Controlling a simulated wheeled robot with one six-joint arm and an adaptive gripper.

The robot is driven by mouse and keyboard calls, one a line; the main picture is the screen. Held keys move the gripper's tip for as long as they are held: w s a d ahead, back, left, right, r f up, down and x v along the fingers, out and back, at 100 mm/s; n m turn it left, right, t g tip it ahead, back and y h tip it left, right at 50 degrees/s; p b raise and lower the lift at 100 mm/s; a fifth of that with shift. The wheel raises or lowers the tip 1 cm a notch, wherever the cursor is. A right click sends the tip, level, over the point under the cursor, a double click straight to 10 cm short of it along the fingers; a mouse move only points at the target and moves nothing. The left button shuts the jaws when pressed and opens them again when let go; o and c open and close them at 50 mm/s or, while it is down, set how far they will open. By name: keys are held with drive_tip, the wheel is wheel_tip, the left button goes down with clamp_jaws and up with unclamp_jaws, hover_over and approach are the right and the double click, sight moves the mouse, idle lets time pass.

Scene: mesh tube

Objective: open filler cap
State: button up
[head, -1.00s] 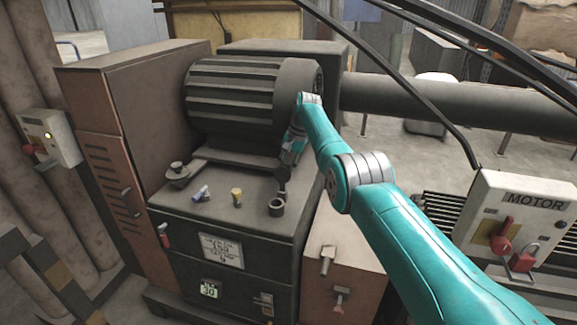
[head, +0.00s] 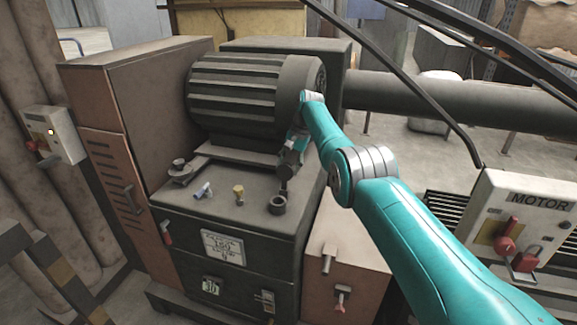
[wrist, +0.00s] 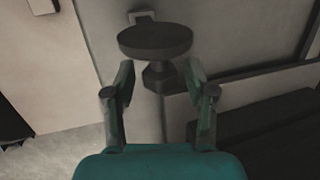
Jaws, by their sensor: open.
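The filler cap, a dark round disc on a hexagonal neck (wrist: 155,40), stands between my fingertips in the wrist view. In the head view a dark knob-shaped piece (head: 285,172), apparently this cap, sits near the right edge of the dark gearbox top. My gripper (head: 293,148) comes down beside it from behind, largely merged with the dark parts. In the wrist view my gripper (wrist: 160,77) is open, one finger on each side of the neck and below the disc. Gaps show on both sides, and I cannot tell whether either finger touches.
An open dark ring (head: 278,204), a yellow fitting (head: 239,193), a silver-blue fitting (head: 203,190) and a flanged dark knob (head: 180,168) stand on the gearbox top. The ribbed motor (head: 245,98) rises behind. The motor switch box (head: 520,225) stands at right.

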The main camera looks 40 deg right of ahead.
drive_tip(key=shift+r, duration=0.15)
drive_tip(key=v, duration=0.7)
drive_tip(key=shift+d, duration=0.1)
